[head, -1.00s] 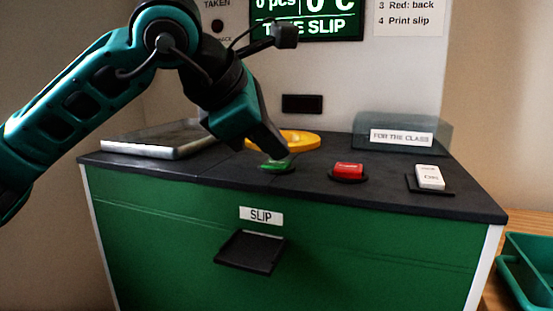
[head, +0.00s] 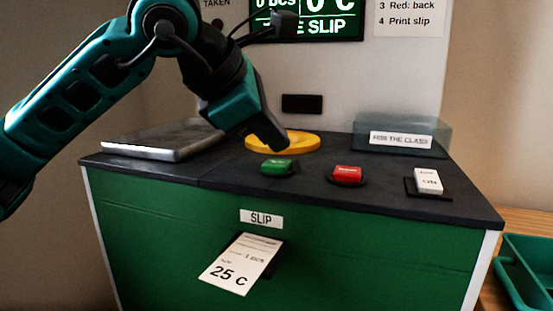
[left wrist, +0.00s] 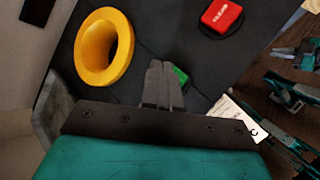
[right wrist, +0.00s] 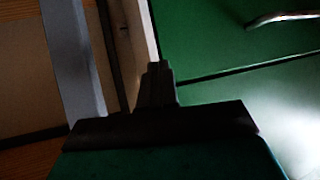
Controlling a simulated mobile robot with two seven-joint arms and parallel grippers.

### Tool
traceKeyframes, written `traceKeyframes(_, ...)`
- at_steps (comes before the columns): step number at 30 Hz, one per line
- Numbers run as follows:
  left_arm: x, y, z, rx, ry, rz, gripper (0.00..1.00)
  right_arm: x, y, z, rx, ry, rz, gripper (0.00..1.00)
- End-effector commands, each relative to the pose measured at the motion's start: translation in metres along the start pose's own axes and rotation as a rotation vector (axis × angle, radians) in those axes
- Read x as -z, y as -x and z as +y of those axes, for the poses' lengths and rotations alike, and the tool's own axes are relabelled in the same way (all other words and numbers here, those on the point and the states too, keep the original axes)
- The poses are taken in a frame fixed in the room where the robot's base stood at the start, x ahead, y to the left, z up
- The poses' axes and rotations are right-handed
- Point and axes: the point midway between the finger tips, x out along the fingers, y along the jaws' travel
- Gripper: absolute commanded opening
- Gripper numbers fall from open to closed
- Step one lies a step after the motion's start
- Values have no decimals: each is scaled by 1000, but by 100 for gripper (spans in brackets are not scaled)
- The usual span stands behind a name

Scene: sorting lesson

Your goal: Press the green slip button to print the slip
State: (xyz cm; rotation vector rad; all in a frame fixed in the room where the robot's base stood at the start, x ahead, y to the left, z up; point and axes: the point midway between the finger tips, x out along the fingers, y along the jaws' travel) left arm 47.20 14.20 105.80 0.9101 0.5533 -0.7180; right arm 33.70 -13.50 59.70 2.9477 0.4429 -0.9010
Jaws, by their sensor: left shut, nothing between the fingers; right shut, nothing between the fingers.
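The green slip button (head: 277,167) sits on the dark counter top of the machine, left of the red button. My left gripper (head: 277,148) is shut and empty, just above and behind the green button, with a gap to it. In the left wrist view the shut fingers (left wrist: 162,85) partly cover the green button (left wrist: 180,75). A white printed slip (head: 240,263) reading "25 C" sticks out of the slot under the SLIP label (head: 261,218). The slip also shows in the left wrist view (left wrist: 236,110). My right gripper (right wrist: 156,85) is shut and empty, low beside a green panel.
A yellow ring (head: 300,141) lies behind the green button. The red button (head: 347,175) and a white switch (head: 427,180) stand to the right. A metal tray (head: 160,140) is at left, a clear box (head: 400,134) at back right, a green crate (head: 535,262) at far right.

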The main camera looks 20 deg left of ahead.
Motion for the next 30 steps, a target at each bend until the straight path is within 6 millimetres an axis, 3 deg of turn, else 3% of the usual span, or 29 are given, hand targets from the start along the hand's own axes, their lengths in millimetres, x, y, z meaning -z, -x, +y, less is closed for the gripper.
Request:
traceKeyframes(5, -2, 3, 2, -1, 0, -1, 0, 0, 2, -1, 1, 0, -6, 0)
traceKeyframes(19, -25, 34, 25, 0, 0, -1, 0, 31, 21, -2, 0, -1, -2, 0)
traceKeyframes(30, -26, 35, 25, 0, 0, -1, 0, 31, 21, -2, 0, -1, -1, 0)
